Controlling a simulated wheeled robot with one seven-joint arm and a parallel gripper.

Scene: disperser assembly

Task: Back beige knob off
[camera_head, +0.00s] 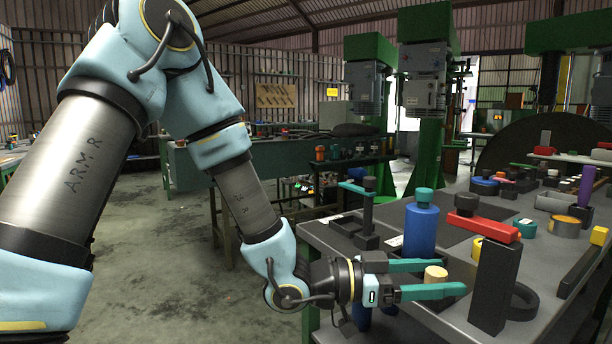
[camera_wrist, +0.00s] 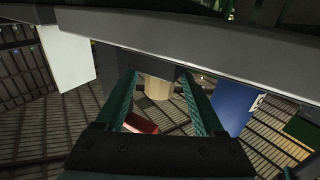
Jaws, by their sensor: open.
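The beige knob (camera_head: 436,273) is a short, light cylinder near the front edge of the grey table. In the wrist view the beige knob (camera_wrist: 157,88) shows between the two teal fingers, beneath a dark grey bar. My gripper (camera_head: 459,277) reaches in from the left, level, with one finger on each side of the knob. The fingers are open, with a visible gap to the knob in the wrist view (camera_wrist: 159,75). What the knob sits on is mostly hidden by the near finger.
A blue bottle with a teal cap (camera_head: 421,226) stands just behind my gripper. A dark stand with a teal bar (camera_head: 368,211) is behind left. More parts crowd the table's right.

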